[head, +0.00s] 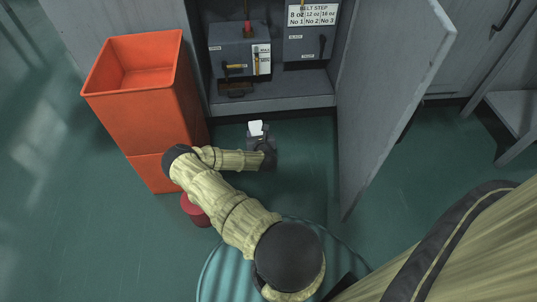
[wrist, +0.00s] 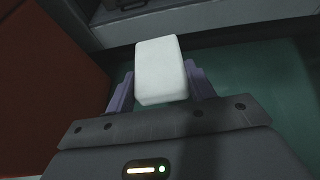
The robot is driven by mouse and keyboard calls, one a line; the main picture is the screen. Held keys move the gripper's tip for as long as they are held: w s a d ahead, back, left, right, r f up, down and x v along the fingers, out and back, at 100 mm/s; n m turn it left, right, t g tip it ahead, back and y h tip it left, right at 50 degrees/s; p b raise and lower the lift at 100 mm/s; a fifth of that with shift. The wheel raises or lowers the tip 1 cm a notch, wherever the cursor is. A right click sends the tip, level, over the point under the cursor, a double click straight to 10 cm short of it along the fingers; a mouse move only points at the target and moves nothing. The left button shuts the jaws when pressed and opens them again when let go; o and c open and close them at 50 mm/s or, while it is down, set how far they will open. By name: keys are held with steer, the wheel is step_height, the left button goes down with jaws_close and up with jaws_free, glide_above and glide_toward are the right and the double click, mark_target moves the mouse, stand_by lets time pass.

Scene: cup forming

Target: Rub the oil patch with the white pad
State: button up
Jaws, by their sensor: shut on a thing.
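The white pad (head: 256,128) is a small pale block with rounded edges, held just in front of the open cabinet and above the green floor. My gripper (head: 257,136) is shut on it. In the wrist view the pad (wrist: 161,70) sits between the two purple-grey fingers of my gripper (wrist: 162,88) and sticks out past their tips. The pad's underside is hidden. I cannot make out an oil patch in either view.
An orange bin (head: 150,130) stands left of my forearm. The grey cabinet (head: 275,103) holds two grey boxes with levers; its open door (head: 390,100) bounds the right side. A red round object (head: 194,210) is on the floor, partly behind my arm. Green floor shows between bin and door.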

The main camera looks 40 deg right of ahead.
steer(key=d+f+m+h+b, duration=0.1)
steer(key=d+f+b, duration=0.4)
steer(key=f+b, duration=0.4)
step_height(320, 180, down, 3)
steer(key=shift+s+d+f+g+b, duration=0.1)
steer(key=shift+s+d+g+b, duration=0.1)
steer(key=shift+g+b, duration=0.15)
